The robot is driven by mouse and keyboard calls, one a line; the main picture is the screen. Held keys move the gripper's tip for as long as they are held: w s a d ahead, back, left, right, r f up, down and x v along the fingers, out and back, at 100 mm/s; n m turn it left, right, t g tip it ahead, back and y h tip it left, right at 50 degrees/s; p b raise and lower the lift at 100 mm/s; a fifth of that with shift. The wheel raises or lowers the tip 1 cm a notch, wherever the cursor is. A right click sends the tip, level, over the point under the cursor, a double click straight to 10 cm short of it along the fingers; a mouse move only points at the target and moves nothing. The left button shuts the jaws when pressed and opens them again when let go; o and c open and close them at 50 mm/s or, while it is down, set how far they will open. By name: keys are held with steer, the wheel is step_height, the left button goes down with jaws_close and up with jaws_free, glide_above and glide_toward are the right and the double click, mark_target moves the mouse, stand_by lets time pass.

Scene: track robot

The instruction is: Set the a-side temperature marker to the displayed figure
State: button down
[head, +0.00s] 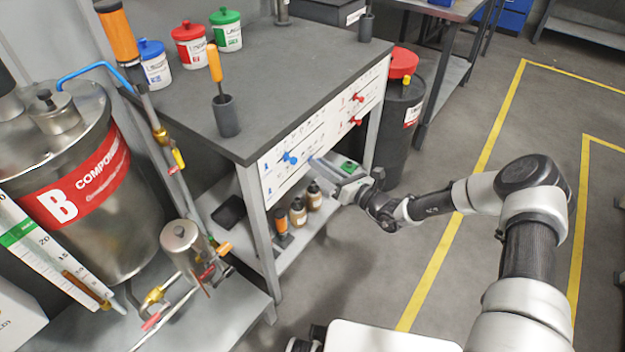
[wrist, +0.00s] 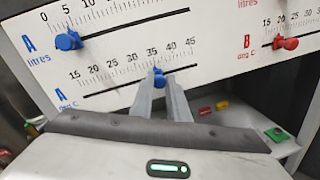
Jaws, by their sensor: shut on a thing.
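The A-side temperature marker is a small blue knob (wrist: 158,75) on the lower left slot of the white scale board (wrist: 120,20). It sits near the 35 mark; the exact reading is partly blocked by the fingers. My gripper (wrist: 160,84) is shut on this knob, one finger on each side. In the head view my gripper (head: 318,164) is at the board's front face, and the held knob is hidden. The blue A litres knob (wrist: 68,41) is above left, near the low end of its scale. I cannot make out a displayed A temperature figure.
Red B knobs (head: 357,97) are on the right of the board, with one red knob (wrist: 289,43) in the wrist view. Bottles (head: 298,210) stand on the shelf below. A dark drum (head: 402,115) stands right of the bench. The floor (head: 400,220) is clear.

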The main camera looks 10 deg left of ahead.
steer(key=shift+w, duration=0.1)
steer(key=c, duration=1.7)
jaws_free()
steer(key=p+v, duration=0.3)
steer(key=v, duration=1.4)
steer(key=shift+s+d, duration=0.15)
steer(key=shift+s, duration=0.1)
